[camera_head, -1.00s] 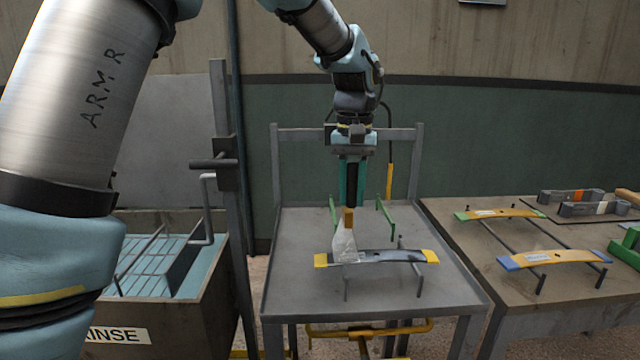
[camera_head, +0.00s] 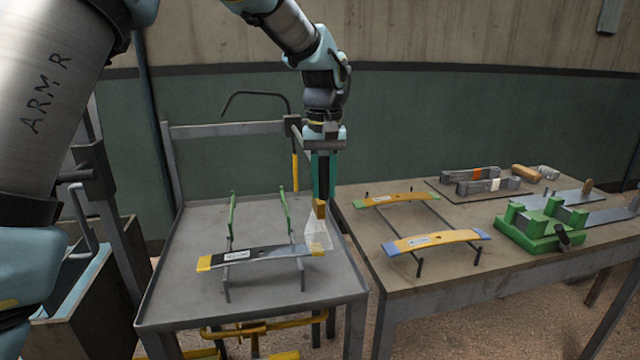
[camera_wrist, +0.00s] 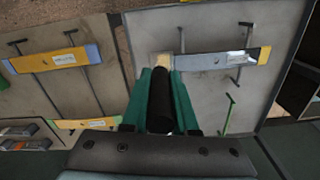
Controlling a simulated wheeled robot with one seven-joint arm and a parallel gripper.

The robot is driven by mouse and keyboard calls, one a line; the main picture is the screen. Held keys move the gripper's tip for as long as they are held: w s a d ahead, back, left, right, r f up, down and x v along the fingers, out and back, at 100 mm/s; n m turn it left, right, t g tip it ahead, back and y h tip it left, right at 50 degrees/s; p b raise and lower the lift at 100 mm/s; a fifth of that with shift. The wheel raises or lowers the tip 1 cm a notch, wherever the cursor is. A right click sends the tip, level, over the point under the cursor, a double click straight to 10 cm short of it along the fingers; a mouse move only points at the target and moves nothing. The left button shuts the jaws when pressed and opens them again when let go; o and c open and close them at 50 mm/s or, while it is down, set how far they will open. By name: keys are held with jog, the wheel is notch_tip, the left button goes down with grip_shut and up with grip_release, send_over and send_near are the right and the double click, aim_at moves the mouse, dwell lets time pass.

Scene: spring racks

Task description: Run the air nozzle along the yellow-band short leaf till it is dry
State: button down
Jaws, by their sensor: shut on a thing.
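The yellow-band short leaf (camera_head: 262,258) lies across a rack on the grey metal table. My gripper (camera_head: 322,188) is shut on the air nozzle (camera_head: 320,208), black with a brass tip, pointing down. A pale spray cone (camera_head: 318,233) spreads from the tip over the leaf's right end and partly veils it. In the wrist view the nozzle (camera_wrist: 160,103) sits between my green fingers, above one end of the leaf (camera_wrist: 210,61). The nozzle appears apart from the leaf.
Green posts (camera_head: 285,215) rise from the grey table (camera_head: 180,300) behind the leaf. The right bench (camera_head: 400,285) holds a green-band leaf (camera_head: 395,199), a blue-band leaf (camera_head: 430,241) and a green clamp fixture (camera_head: 535,232). A tank (camera_head: 85,300) stands at the left.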

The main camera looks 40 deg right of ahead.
jog(key=shift+w+d, duration=0.1)
jog(key=c, duration=0.7)
grip_release()
notch_tip(320, 180, up, 11)
jog(key=shift+f+b, duration=0.1)
jog(key=shift+b, duration=1.05)
